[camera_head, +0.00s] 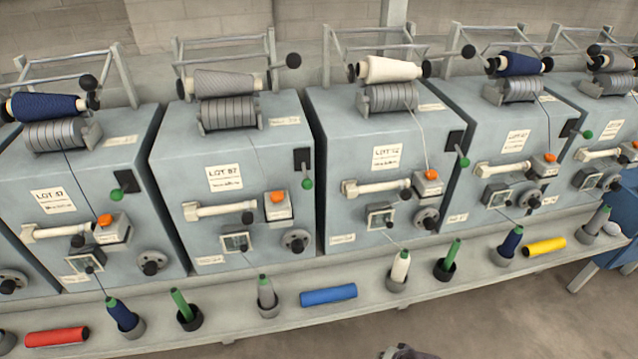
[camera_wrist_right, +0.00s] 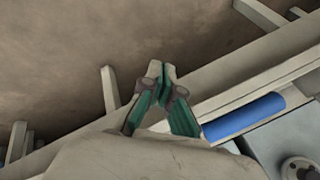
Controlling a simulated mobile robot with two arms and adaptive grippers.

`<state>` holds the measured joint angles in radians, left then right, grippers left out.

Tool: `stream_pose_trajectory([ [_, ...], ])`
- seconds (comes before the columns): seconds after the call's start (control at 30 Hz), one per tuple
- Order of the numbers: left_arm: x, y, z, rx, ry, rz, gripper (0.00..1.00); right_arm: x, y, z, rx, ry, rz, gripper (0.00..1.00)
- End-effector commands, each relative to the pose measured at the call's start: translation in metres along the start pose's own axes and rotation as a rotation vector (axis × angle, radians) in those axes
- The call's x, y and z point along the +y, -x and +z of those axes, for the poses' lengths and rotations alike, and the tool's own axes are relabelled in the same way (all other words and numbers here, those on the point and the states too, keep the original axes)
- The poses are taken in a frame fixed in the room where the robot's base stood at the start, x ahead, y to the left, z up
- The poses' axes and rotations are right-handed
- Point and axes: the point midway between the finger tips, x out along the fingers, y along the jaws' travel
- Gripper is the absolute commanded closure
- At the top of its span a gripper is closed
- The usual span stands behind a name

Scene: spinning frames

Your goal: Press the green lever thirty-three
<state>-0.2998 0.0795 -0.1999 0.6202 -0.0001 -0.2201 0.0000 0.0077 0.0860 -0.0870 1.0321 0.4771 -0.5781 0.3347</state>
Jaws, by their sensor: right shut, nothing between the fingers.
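Several blue-grey spinning units stand in a row in the head view, each with a green-tipped lever on a dark slot plate. These include the green lever (camera_head: 117,194) on the left unit, the green lever (camera_head: 307,183) on the LOT 87 unit, the green lever (camera_head: 463,162) on the unit right of it, and the green lever (camera_head: 587,134) further right. I cannot read a thirty-three on any label. My right gripper (camera_wrist_right: 161,68) is shut and empty in the wrist view, over floor beside the ledge and apart from the levers. My left gripper is not in view.
A ledge (camera_head: 350,318) runs along the units' front, carrying bobbins in cups, a red tube (camera_head: 57,337), a blue tube (camera_head: 328,296) and a yellow tube (camera_head: 544,246). Orange buttons and knobs sit near the levers. Floor (camera_head: 520,315) in front is clear.

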Motion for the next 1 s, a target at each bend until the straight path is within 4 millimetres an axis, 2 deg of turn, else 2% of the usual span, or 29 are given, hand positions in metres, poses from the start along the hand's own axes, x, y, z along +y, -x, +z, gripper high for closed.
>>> stream_pose_trajectory([
  [0.03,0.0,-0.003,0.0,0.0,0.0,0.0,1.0,-0.036,0.009,-0.037,0.027,-0.067,-0.072,1.0],
  [0.17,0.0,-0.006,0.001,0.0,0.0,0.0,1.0,-0.119,0.046,-0.11,0.046,-0.23,-0.261,1.0],
  [0.2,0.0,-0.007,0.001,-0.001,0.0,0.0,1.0,-0.144,0.062,-0.13,0.045,-0.271,-0.323,1.0],
  [0.27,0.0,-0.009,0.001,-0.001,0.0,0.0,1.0,-0.181,0.089,-0.158,0.035,-0.325,-0.418,1.0],
  [0.3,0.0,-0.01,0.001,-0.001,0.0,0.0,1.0,-0.204,0.109,-0.174,0.025,-0.355,-0.481,1.0],
  [0.4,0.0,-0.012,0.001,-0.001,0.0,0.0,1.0,-0.255,0.161,-0.207,-0.01,-0.405,-0.628,1.0],
  [0.5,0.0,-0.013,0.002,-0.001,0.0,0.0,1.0,-0.293,0.21,-0.226,-0.053,-0.429,-0.748,1.0],
  [0.6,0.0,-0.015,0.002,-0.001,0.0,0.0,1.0,-0.318,0.248,-0.236,-0.09,-0.434,-0.832,1.0],
  [0.7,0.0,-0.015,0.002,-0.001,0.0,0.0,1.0,-0.332,0.271,-0.241,-0.115,-0.433,-0.881,1.0],
  [0.8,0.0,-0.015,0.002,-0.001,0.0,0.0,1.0,-0.338,0.282,-0.242,-0.127,-0.433,-0.903,1.0],
  [1.0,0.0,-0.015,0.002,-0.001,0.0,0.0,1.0,-0.339,0.283,-0.242,-0.13,-0.433,-0.905,1.0],
])
